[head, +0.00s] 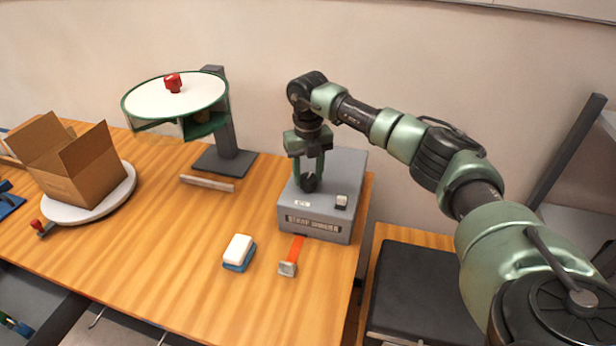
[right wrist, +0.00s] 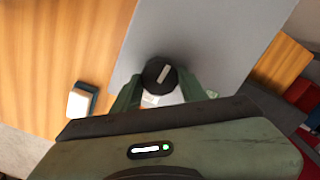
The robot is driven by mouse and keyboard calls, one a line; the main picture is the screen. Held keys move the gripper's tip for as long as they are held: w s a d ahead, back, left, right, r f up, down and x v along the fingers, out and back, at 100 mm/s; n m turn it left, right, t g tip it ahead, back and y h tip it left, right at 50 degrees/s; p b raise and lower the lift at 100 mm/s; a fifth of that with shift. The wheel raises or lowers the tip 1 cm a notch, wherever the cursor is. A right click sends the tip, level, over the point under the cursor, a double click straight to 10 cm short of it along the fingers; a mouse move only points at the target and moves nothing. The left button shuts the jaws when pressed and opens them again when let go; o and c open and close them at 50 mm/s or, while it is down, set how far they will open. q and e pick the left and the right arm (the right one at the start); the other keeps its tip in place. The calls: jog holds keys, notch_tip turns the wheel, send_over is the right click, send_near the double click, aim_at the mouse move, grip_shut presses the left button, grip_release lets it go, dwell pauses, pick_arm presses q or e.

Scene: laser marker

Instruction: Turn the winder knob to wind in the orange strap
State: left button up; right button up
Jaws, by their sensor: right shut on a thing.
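The winder is a grey box (head: 350,180) on the right part of the wooden table. Its black round knob (head: 309,184) stands on the top face; in the right wrist view the knob (right wrist: 161,74) shows a pale bar mark across it. My right gripper (head: 309,178) points down from above, shut on the knob with a finger on each side. The orange strap (head: 297,247) comes out of the box's front and lies on the table, with a metal end piece (head: 288,268). A short length of strap shows. My left gripper is not clearly seen.
A white and blue block (head: 239,252) lies left of the strap. A green-rimmed round stand (head: 176,100) with a red knob is behind it. An open cardboard box (head: 82,172) sits on a white turntable (head: 122,192) at left. The table's middle is clear.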

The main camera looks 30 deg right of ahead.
jog(key=n+b, duration=0.1)
jog(key=n, duration=0.3)
jog(key=shift+n, duration=0.3)
jog(key=n+b, duration=0.1)
jog(key=n, duration=0.3)
jog(key=shift+n, duration=0.3)
jog(key=n+b, duration=0.1)
jog(key=n, duration=0.3)
jog(key=shift+w+d+n, duration=0.1)
jog(key=shift+n, duration=2.3)
jog(key=o, duration=1.4)
jog(key=shift+c, duration=0.2)
